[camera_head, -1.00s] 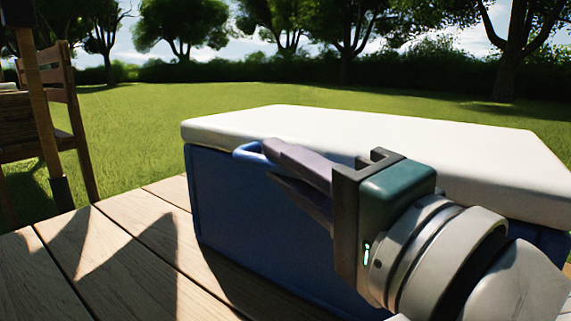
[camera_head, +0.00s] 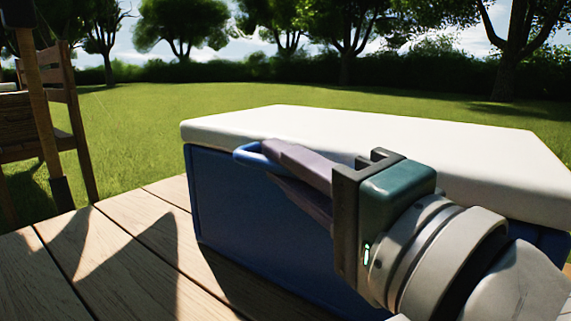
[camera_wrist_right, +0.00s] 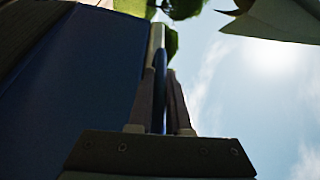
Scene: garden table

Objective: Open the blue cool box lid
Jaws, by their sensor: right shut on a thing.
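The blue cool box (camera_head: 225,215) stands on the wooden table, and its white lid (camera_head: 360,140) lies flat on top, closed. A blue handle loop (camera_head: 247,155) sticks out from the front, just under the lid's edge. My right gripper (camera_head: 268,162) reaches in from the right, with its fingers shut on this handle. In the right wrist view the two fingers (camera_wrist_right: 168,85) stand either side of the thin blue handle (camera_wrist_right: 158,100), with the blue box wall (camera_wrist_right: 85,70) to the left. The gripper hides part of the box front. My left gripper is not in view.
The plank table top (camera_head: 110,250) is bare to the left of the box. A wooden chair (camera_head: 65,115) stands on the grass beyond the table at the left. The air above the lid is clear.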

